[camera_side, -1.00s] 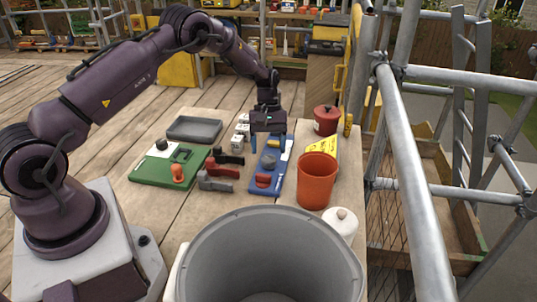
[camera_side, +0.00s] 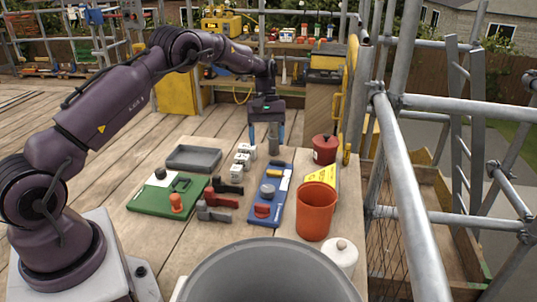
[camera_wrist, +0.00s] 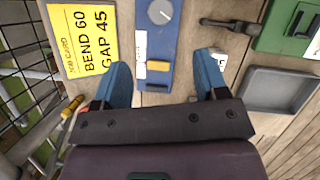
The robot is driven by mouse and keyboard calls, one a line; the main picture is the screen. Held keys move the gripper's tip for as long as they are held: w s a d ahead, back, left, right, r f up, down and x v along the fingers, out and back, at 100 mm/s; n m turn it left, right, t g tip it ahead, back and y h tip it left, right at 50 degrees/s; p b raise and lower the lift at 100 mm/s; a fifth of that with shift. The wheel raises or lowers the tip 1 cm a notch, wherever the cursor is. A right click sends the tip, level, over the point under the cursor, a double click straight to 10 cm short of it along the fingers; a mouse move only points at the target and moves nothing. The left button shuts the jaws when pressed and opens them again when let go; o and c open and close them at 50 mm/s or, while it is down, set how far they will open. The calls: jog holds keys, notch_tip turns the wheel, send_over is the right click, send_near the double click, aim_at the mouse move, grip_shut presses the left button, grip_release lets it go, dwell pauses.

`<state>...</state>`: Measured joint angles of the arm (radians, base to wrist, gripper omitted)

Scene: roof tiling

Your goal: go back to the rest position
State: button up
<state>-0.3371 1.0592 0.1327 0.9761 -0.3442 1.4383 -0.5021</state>
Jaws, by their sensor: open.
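My gripper (camera_side: 267,136) hangs in the air above the far part of the work table (camera_side: 335,225), beyond the blue board (camera_side: 284,178). Its two blue fingers are spread apart, and nothing shows between them in the wrist view (camera_wrist: 164,72). A dark grey cylinder (camera_side: 273,138) stands behind the fingers in the side view; I cannot tell how far it is from them. The blue board, with a grey dial, a yellow piece and a red piece, lies below the gripper. It also shows in the wrist view (camera_wrist: 147,20).
A green board (camera_side: 150,200), grey tray (camera_side: 194,158), red and dark clamps (camera_side: 222,198) and small white blocks (camera_side: 240,160) lie left. An orange bucket (camera_side: 316,210), red pot (camera_side: 325,149), yellow job card (camera_wrist: 82,40) and white lidded jar (camera_side: 340,255) stand right. Scaffold tubes (camera_side: 415,180) border the right.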

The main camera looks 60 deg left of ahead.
jog(key=s+d+r+m+t+y, duration=0.1)
jog(key=s+d+r+m, duration=0.3)
jog(key=s, duration=0.5)
jog(key=s+d+r+m+t+y, duration=0.1)
jog(key=s+d+r+m+t, duration=0.3)
jog(key=s+r, duration=0.5)
jog(key=s+d+r+m+t+y, duration=0.1)
jog(key=s+d+r+m+t, duration=0.1)
jog(key=s+d+r, duration=0.5)
jog(key=s+d+m, duration=0.1)
jog(key=s, duration=0.2)
jog(key=shift+s+r+m+t+y, duration=0.2)
jog(key=shift+m+t+y, duration=0.2)
jog(key=shift+c, duration=0.3)
dwell(0.3)
